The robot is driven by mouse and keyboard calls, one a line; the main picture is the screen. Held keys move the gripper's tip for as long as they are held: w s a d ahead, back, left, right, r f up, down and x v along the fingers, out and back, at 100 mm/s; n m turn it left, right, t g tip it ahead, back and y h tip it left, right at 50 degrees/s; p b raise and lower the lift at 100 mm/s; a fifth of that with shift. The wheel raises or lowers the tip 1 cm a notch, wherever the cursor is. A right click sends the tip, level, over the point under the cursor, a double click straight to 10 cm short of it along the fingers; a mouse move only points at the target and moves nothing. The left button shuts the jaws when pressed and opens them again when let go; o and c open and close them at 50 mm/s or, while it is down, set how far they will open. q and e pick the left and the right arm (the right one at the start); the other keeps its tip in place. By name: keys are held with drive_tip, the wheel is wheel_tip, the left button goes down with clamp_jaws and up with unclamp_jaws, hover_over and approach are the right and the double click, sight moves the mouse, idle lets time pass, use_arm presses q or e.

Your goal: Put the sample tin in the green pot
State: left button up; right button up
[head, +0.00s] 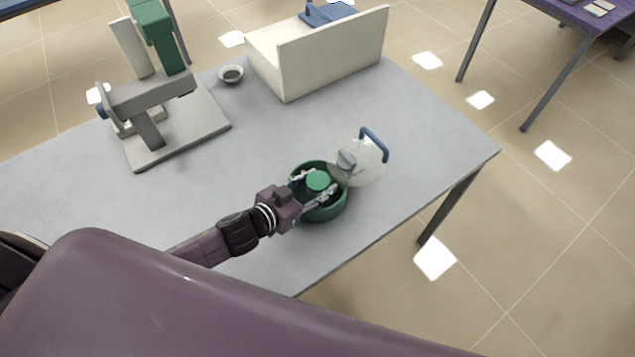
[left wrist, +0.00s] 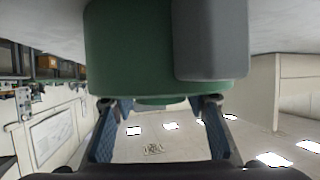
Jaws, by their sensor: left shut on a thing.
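The green pot (head: 328,214) stands on the grey table near its front edge. Its clear round lid (head: 369,165), with a blue handle, is swung open to the right. My left gripper (head: 315,187) is at the pot's mouth, shut on the green sample tin (head: 318,180). The tin is within the rim's outline in the head view; its lower part is hidden. In the left wrist view the pot wall (left wrist: 130,45) fills the top, and a thin part of the tin (left wrist: 155,101) shows past the rim between the fingers. My right gripper is out of view.
A grey stand with a green head (head: 150,105) is at the table's left. A small bowl (head: 231,74) and a cream box-like housing (head: 335,55) are at the back. The table (head: 245,160) is clear between stand and pot. A purple table (head: 565,12) stands far right.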

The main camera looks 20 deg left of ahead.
use_arm(q)
drive_tip(key=shift+f+b, duration=0.4)
drive_tip(key=shift+f, duration=0.15)
drive_tip(key=o, duration=1.2)
drive_tip(key=shift+s+f, duration=0.1)
drive_tip(key=shift+r+p, duration=0.3)
drive_tip(key=shift+r, duration=0.05)
drive_tip(key=shift+s+r, duration=0.15)
drive_tip(key=shift+r, duration=0.15)
drive_tip(key=b+v, duration=0.1)
drive_tip(key=v, duration=1)
drive_tip(key=shift+s+a+r, duration=0.2)
drive_tip(key=shift+s, duration=0.05)
